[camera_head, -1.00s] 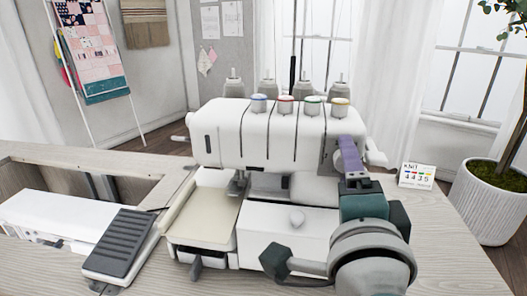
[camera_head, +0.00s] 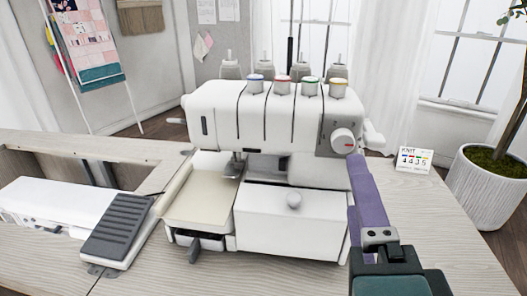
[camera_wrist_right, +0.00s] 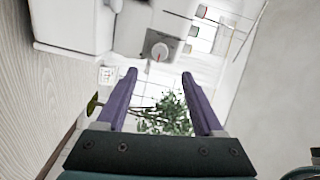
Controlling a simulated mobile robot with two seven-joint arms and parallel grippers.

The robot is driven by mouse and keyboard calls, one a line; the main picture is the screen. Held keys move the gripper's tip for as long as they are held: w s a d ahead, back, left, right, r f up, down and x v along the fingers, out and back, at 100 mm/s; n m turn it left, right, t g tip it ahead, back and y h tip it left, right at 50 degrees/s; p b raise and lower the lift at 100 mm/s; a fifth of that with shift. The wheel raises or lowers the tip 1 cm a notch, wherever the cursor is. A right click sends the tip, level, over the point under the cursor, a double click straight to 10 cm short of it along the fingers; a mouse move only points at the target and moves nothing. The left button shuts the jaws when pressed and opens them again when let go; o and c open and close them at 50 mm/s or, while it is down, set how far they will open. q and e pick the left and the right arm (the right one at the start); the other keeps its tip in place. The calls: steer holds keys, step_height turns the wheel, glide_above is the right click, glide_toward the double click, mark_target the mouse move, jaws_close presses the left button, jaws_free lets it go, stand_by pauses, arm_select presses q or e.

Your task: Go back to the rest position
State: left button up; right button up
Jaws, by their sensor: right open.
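My right gripper (camera_head: 357,165) is in the lower right of the head view, in front of the right end of the white serger (camera_head: 222,125). In the right wrist view its two purple fingers (camera_wrist_right: 160,72) are spread apart with nothing between them. The serger's side dial (camera_head: 343,140) shows uncovered to the left of the fingers in the head view. The dial also shows beyond the fingers in the right wrist view (camera_wrist_right: 160,51). My left gripper is not in view.
The serger stands on a pale wood table (camera_head: 440,215). A black foot pedal (camera_head: 117,228) lies at the left by a white machine (camera_head: 50,203) in a recess. A small KNIT card (camera_head: 414,160) stands at the right. A potted plant (camera_head: 488,195) is beyond the table edge.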

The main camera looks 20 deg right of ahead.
steer(key=w+a+r+n+y+p, duration=0.2)
steer(key=a+r+n+y+p, duration=0.7)
steer(key=a+n+y, duration=0.6)
steer(key=s+d+f+n+g+h+p, duration=0.2)
steer(key=s+d+n+g+h+p, duration=0.4)
steer(key=s+d+n+g, duration=0.6)
step_height(320, 180, up, 37)
steer(key=s+d+m+p, duration=0.1)
steer(key=d+m+p, duration=0.1)
steer(key=p, duration=3.6)
steer(key=shift+s+d+m+y, duration=0.3)
steer(key=shift+s+m+y, duration=0.1)
